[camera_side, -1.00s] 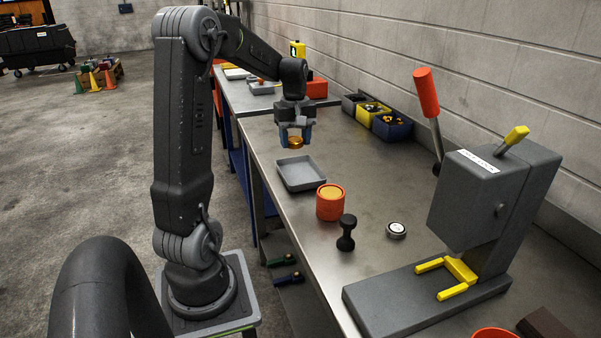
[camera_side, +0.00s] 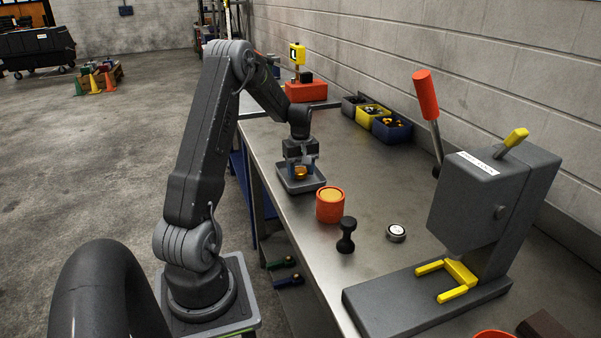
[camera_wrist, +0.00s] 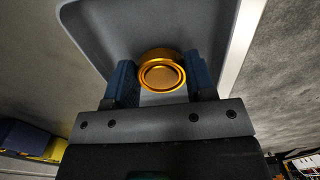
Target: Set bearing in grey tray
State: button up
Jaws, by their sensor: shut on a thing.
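My gripper (camera_side: 301,172) is over the tray, pointing down. Its blue fingers are shut on a gold round part (camera_side: 301,175), which has a raised rim and shows between the fingers in the wrist view (camera_wrist: 162,76). The gold part is low, within the tray's outline; I cannot tell if it touches the floor. A silver ring-like part (camera_side: 396,232) lies apart on the bench.
An orange cylinder with a yellow top (camera_side: 330,206) stands just in front of the tray. A black spool-shaped piece (camera_side: 346,236) and a grey press (camera_side: 480,205) with yellow prongs are nearer. Small bins (camera_side: 391,130) line the wall. The bench right of the tray is clear.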

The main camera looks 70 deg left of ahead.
jog(key=shift+f, duration=0.4)
jog(key=shift+f, duration=0.15)
jog(key=o, duration=1)
jog(key=shift+c, duration=0.2)
